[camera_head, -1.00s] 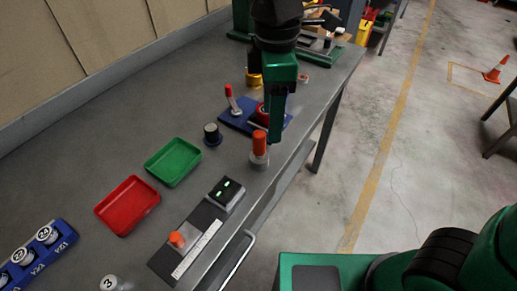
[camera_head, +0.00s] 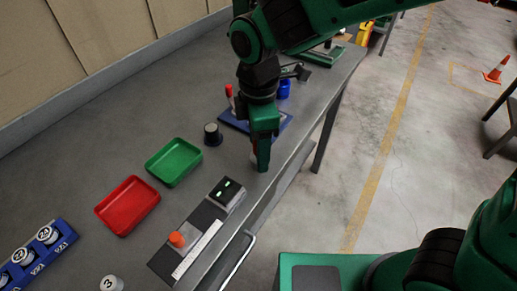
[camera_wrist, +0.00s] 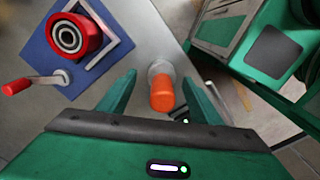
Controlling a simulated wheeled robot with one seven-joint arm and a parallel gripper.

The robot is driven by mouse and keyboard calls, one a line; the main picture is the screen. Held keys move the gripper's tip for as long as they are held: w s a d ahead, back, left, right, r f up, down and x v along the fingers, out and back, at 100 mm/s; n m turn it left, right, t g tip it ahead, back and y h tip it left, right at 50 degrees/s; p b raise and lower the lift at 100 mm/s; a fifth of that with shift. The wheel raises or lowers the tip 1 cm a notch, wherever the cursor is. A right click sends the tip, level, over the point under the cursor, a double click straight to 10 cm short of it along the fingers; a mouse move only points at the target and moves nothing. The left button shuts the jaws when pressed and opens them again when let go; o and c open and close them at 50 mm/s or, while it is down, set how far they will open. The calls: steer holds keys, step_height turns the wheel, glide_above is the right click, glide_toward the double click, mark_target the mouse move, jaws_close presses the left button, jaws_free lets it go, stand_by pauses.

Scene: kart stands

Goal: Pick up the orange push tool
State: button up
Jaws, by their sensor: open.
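The orange push tool (camera_wrist: 162,96) has an orange cylindrical handle on a round grey base. In the wrist view it shows between my two open fingers, with a visible gap on each side. In the head view it stands near the bench's right edge and is almost wholly hidden behind my gripper (camera_head: 262,163). My gripper points down there and is open and empty; its fingers also show in the wrist view (camera_wrist: 159,78).
A blue plate (camera_wrist: 50,60) with a red roller (camera_wrist: 72,37) and red-handled crank is close by. A black-topped knob (camera_head: 212,134), green tray (camera_head: 173,162), red tray (camera_head: 127,205), display box (camera_head: 227,193) and orange-knobbed slide (camera_head: 177,239) lie nearer. Open floor is right.

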steer(key=shift+f, duration=0.6)
steer(key=c, duration=1.2)
steer(key=shift+o, duration=0.2)
steer(key=shift+r, duration=0.1)
